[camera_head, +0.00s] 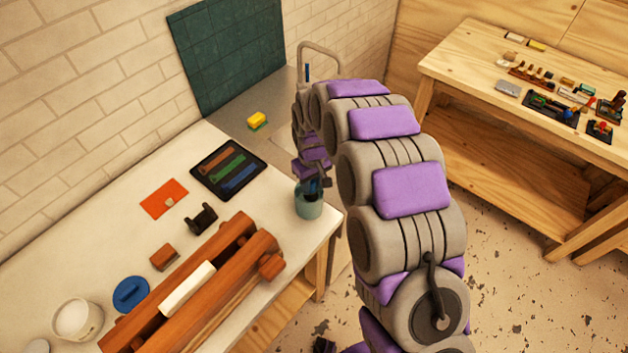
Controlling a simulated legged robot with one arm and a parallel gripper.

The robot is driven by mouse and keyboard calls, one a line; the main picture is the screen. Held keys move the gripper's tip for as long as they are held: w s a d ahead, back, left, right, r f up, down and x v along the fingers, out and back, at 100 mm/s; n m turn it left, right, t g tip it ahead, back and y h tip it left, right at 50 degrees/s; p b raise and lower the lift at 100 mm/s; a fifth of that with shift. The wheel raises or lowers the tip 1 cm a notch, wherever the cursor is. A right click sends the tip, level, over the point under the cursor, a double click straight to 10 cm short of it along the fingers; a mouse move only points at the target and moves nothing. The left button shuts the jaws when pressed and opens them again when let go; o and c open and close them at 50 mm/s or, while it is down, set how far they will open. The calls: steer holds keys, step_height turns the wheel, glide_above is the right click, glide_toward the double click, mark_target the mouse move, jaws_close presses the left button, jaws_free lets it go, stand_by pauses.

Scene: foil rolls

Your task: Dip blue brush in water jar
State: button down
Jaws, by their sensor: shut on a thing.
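The water jar (309,206), a teal, see-through vessel, stands upright at the right end of the white counter. My gripper (315,183) points down just above the jar's mouth. It is shut on the blue brush (313,190), of which only a small dark-blue part shows at the jar's mouth. The brush tip is too small and hidden to tell how deep it sits. A dark tray (254,163) with brown, green and blue strips lies left of the jar.
A wooden clamp-like frame (140,323) with a white roll (188,289) lies at the counter's front. An orange card (164,199), blue disc (131,293) and white bowl (75,320) lie left. A yellow-green sponge (257,120) is behind. A wooden workbench (470,60) stands right.

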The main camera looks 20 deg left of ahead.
steer(key=shift+a+f, duration=0.2)
steer(key=shift+a, duration=0.7)
steer(key=shift+d+r, duration=0.3)
steer(key=shift+d, duration=0.4)
steer(key=shift+d+r, duration=0.3)
steer(key=shift+r, duration=0.3)
steer(key=shift+a+r+p, duration=0.2)
steer(key=shift+r+p, duration=0.1)
steer(key=shift+r, duration=0.25)
steer(key=shift+a+r, duration=0.65)
steer(key=shift+r, duration=0.1)
steer(key=shift+d+r+p, duration=0.35)
steer(key=shift+d+r, duration=0.05)
steer(key=shift+r, duration=0.45)
steer(key=shift+d+r+p, duration=0.3)
steer(key=shift+d+r, duration=0.05)
steer(key=shift+r, duration=0.5)
steer(key=shift+a+r, duration=0.15)
steer(key=shift+r, duration=0.1)
steer(key=shift+a+f, duration=0.1)
steer(key=shift+a, duration=0.4)
steer(key=shift+d, duration=0.55)
steer(key=shift+a, duration=0.25)
